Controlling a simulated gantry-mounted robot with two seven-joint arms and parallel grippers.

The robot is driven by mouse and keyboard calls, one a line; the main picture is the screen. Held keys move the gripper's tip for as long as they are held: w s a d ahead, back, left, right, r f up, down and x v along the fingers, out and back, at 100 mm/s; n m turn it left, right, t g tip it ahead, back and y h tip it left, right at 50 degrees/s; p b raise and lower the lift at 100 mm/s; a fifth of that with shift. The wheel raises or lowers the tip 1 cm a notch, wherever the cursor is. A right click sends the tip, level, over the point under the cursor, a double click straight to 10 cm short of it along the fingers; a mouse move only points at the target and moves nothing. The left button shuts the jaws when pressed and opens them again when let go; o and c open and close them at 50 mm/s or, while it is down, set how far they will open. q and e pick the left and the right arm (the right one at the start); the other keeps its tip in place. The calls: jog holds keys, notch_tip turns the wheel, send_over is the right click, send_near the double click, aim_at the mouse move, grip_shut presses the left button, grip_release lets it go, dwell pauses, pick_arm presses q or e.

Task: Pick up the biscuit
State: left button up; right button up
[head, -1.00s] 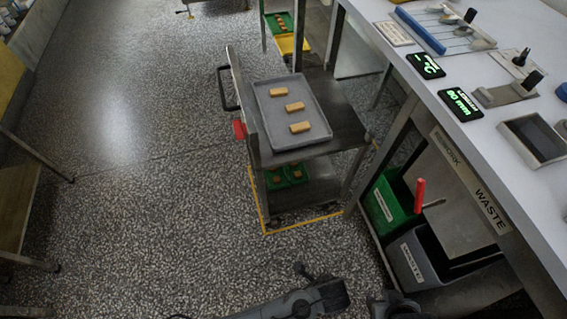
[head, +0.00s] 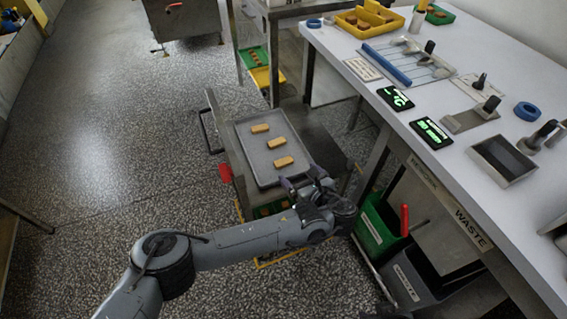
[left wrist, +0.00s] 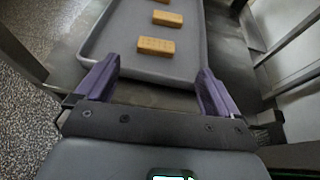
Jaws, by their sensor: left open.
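Three tan rectangular biscuits lie apart in a row on a grey tray: the far one (head: 260,128), the middle one (head: 276,142) and the near one (head: 284,161). The tray (head: 245,143) rests on a metal cart. My left gripper (head: 292,184) is at the tray's near edge, open and empty. In the left wrist view, the left gripper's purple fingers (left wrist: 156,85) stand wide apart, with the nearest biscuit (left wrist: 156,45) ahead of and between them, not touched. Another biscuit (left wrist: 168,18) lies beyond it. My right gripper is not seen.
A white worktop (head: 400,120) with displays and tools stands to the right. Under it are a green bin (head: 378,222) and a grey waste bin (head: 415,275). A red knob (head: 225,173) is on the cart's left side. The floor at left is clear.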

aim_at(284, 162)
pick_arm(q)
jog(key=b+x, duration=0.1)
jog(key=x, duration=0.2)
jog(key=shift+w+a+f, duration=0.15)
jog(key=shift+f, duration=0.05)
jog(key=shift+w+a+f+b, duration=0.25)
jog(key=shift+w+f+b, duration=0.1)
jog(key=shift+b, duration=0.3)
jog(key=b+x, duration=0.2)
jog(key=x, duration=0.1)
jog(key=shift+s+a+r, duration=0.1)
jog(key=shift+a, duration=0.1)
jog(key=shift+w+a+b, duration=0.3)
jog(key=shift+w+b, duration=0.3)
jog(key=c, duration=0.9)
